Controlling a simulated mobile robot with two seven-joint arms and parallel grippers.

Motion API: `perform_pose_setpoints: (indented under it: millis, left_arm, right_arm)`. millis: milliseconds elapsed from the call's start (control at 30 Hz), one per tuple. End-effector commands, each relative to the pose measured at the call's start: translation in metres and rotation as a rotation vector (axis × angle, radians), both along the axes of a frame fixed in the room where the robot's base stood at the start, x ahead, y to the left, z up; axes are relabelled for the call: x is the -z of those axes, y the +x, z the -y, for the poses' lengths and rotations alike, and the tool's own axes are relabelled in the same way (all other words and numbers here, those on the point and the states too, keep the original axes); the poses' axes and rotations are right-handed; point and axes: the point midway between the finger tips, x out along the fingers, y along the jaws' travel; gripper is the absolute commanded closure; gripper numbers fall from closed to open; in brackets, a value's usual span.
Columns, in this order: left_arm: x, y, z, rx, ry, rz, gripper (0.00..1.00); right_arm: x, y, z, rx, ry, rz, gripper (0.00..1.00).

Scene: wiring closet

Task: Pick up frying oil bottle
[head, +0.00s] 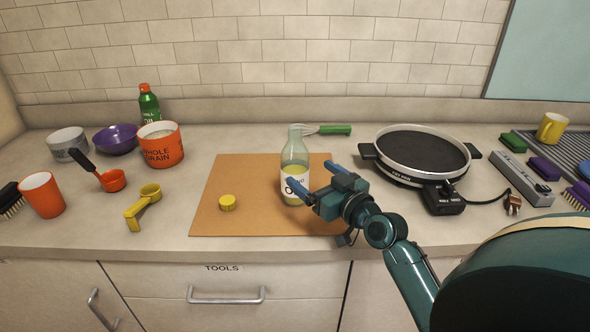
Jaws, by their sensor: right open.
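A clear glass bottle (295,151) with yellow liquid and a white label stands upright on the brown board, and I take it for the frying oil bottle. Its label is partly hidden by a finger of mine, and no cap shows on its top. My right gripper (309,172) is open, just right of the bottle, with its fingers pointing at it. The near finger overlaps the label in the picture; I cannot tell whether it touches. A yellow cap (227,202) lies on the board left of the bottle. My left gripper is not in view.
The brown board (250,176) is otherwise clear. A green-handled whisk (335,130) lies behind the bottle. A round electric griddle (422,150) stands to the right. A green bottle (149,105), an orange-red canister (160,150), cups and a bowl stand to the left.

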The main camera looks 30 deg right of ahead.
Motion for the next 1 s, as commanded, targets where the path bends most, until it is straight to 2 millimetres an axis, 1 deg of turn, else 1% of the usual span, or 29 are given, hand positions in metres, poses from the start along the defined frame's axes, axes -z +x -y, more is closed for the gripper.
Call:
perform_pose_setpoints:
  millis: [33,133,200,333,433,567,700,800,1000]
  left_arm:
    - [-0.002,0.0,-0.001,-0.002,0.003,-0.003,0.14]
    - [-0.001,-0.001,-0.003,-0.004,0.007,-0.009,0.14]
    - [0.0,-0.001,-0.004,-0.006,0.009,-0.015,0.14]
    - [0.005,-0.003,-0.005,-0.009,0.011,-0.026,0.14]
    - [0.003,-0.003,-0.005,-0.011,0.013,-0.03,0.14]
    - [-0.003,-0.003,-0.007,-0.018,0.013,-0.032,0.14]
    - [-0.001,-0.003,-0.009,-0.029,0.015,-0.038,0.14]
    - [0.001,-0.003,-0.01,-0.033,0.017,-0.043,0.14]
    - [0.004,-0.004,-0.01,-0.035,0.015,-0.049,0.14]
  right_arm:
    - [-0.003,0.011,0.0,0.001,0.003,0.003,0.14]
    - [-0.002,0.027,-0.002,0.0,0.003,0.001,0.14]
    - [-0.001,0.036,-0.002,0.001,0.002,0.001,0.14]
    - [-0.001,0.043,-0.003,0.0,0.001,-0.001,0.14]
    - [-0.002,0.052,-0.003,0.0,0.001,0.0,0.14]
    - [-0.005,0.072,-0.004,0.0,0.004,0.0,0.14]
    - [-0.003,0.089,-0.005,0.0,0.002,-0.001,0.14]
    - [-0.002,0.094,-0.005,0.0,0.001,-0.001,0.14]
    - [-0.002,0.094,-0.005,0.0,0.0,-0.001,0.14]
